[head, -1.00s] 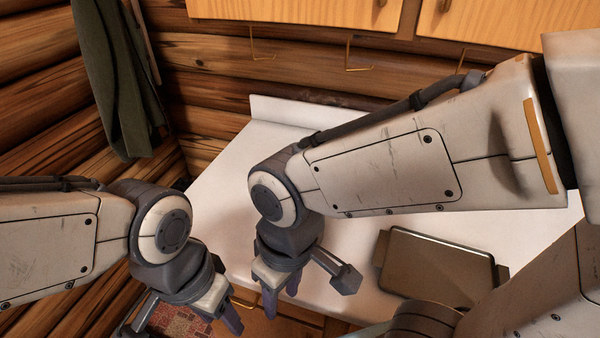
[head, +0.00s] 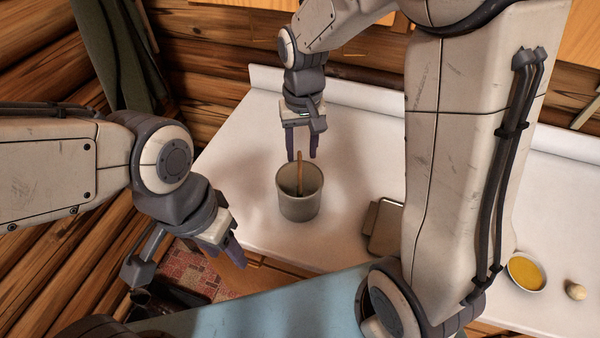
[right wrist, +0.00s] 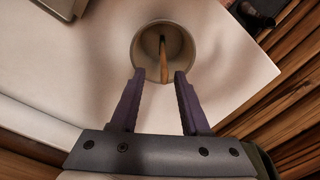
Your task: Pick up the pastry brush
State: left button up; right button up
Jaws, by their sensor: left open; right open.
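A grey crock (head: 299,201) stands upright on the white counter. The pastry brush (head: 299,172) stands in it, with its wooden handle sticking up; its lower end is hidden inside. My right gripper (head: 301,158) is open and points down just above and behind the crock, close to the handle's top. In the right wrist view, the handle (right wrist: 164,62) leans toward the gap between the open fingers (right wrist: 155,75), and the crock (right wrist: 139,48) lies beyond the fingertips. My left gripper (head: 238,255) is open and empty, off the counter's left front edge.
The white counter (head: 240,180) is clear around the crock. A metal tray (head: 384,228) lies to the right, partly hidden by my right arm. A bowl of yellow food (head: 525,271) and a small pale round item (head: 575,290) sit farther right. Log walls are behind.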

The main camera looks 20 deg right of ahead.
jog(key=f, duration=0.1)
jog(key=f+p, duration=0.1)
jog(key=f, duration=0.3)
jog(key=shift+s+a, duration=0.15)
jog(key=shift+a, duration=0.1)
grip_shut()
notch_tip(320, 180, up, 10)
jog(key=shift+b, duration=0.5)
